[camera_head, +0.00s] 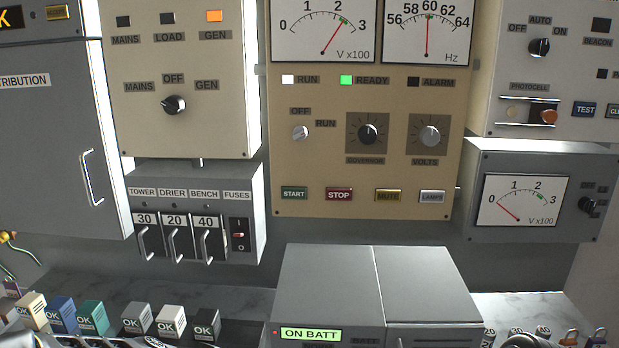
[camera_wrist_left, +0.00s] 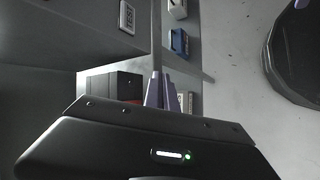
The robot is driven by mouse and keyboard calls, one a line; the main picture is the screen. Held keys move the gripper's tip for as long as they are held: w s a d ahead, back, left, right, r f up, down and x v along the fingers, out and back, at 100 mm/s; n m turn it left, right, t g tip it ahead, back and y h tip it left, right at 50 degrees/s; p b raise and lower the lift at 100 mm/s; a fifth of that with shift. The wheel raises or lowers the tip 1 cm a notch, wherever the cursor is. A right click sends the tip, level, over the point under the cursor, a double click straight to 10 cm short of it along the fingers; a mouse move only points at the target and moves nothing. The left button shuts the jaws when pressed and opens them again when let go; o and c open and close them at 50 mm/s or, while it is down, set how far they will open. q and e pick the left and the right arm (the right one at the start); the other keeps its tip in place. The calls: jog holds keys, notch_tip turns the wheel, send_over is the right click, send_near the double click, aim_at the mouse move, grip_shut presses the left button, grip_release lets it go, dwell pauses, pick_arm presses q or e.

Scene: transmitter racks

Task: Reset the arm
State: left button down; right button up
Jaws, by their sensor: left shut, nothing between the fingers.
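In the left wrist view my left gripper (camera_wrist_left: 158,88) shows as two purple-grey fingers. They are pressed together and hold nothing. Beyond them are a pale shelf edge, a black and red box (camera_wrist_left: 112,88) and small blocks; I cannot tell whether the fingers touch anything.
A beige control panel (camera_head: 355,250) with meters stands in the middle, and a grey unit reading ON BATT (camera_head: 330,290) juts out below it. Small OK blocks (camera_head: 137,318) stand at lower left. A fuse box (camera_head: 250,190) and a meter box (camera_head: 540,160) flank the panel.

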pick_arm(q)
jog(key=s+d+f+m+g, duration=0.1)
jog(key=s+d+f+m, duration=0.1)
jog(key=s+f, duration=0.6)
jog(key=s+d+f+m+g+y, duration=0.1)
jog(key=s+d+f+m+g, duration=0.1)
jog(key=s+f+m, duration=0.3)
jog(key=s+d+f+m+g+y, duration=0.1)
jog(key=s+d+f+m, duration=0.2)
jog(key=s+f, duration=0.9)
jog(key=shift+s+d+f+m+g, duration=0.15)
jog(key=shift+s+m+g, duration=0.15)
jog(key=shift+s+m, duration=0.3)
